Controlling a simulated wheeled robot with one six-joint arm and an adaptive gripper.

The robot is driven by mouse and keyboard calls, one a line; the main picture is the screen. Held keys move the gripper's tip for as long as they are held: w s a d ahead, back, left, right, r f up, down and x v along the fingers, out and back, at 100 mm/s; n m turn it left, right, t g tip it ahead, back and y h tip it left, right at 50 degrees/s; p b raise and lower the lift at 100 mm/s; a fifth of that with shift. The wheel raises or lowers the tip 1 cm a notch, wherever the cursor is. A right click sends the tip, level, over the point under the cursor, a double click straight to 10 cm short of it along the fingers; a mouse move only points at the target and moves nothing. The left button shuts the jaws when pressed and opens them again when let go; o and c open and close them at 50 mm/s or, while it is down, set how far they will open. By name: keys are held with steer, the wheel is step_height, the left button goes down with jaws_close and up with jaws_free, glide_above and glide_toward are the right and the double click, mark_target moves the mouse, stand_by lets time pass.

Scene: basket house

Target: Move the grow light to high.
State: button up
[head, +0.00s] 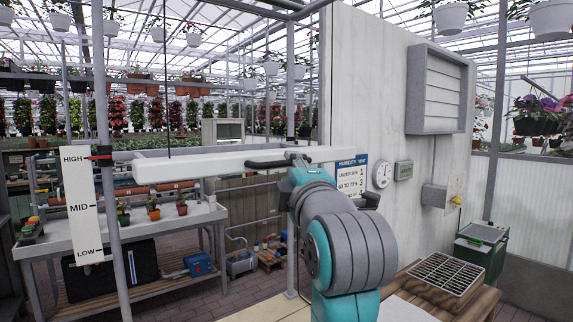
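The grow light is a long white bar (200,165) in the head view, hanging level from a dark cable above the plant bench. A white height scale (82,205) on the left reads HIGH, MID and LOW from top to bottom. A red and black marker (101,154) on the grey post is level with HIGH, and the bar's left end is at about that height in the picture. My gripper (268,163) is at the right part of the bar, with dark parts against its front face. My arm hides much of it, so its grip and finger opening are unclear.
A bench (150,228) with small potted plants stands at the left. A white wall panel (368,95) with a louvered vent (437,90) and a humidity sign (351,177) rises at the right.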

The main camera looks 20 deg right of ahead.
steer(key=v, duration=0.6)
stand_by(0.3)
step_height(320, 180, down, 21)
steer(key=w+m+g, duration=0.1)
steer(key=w+m, duration=0.1)
steer(key=m, duration=0.1)
steer(key=s+f+m+g, duration=0.1)
steer(key=s+f, duration=0.2)
steer(key=f, duration=0.4)
steer(key=s+f+m+y, duration=0.1)
steer(key=s+f+m, duration=0.1)
steer(key=s+f, duration=0.35)
steer(key=s+f+m+g, duration=0.1)
steer(key=s+f, duration=0.1)
steer(key=f, duration=0.6)
steer(key=s+f+m+g+y, duration=0.1)
steer(key=s+f+m, duration=0.3)
steer(key=s+f, duration=0.9)
steer(key=s+d+m+g, duration=0.1)
steer(key=s+m, duration=0.4)
steer(key=s, duration=1.5)
steer(key=shift+r, duration=0.25)
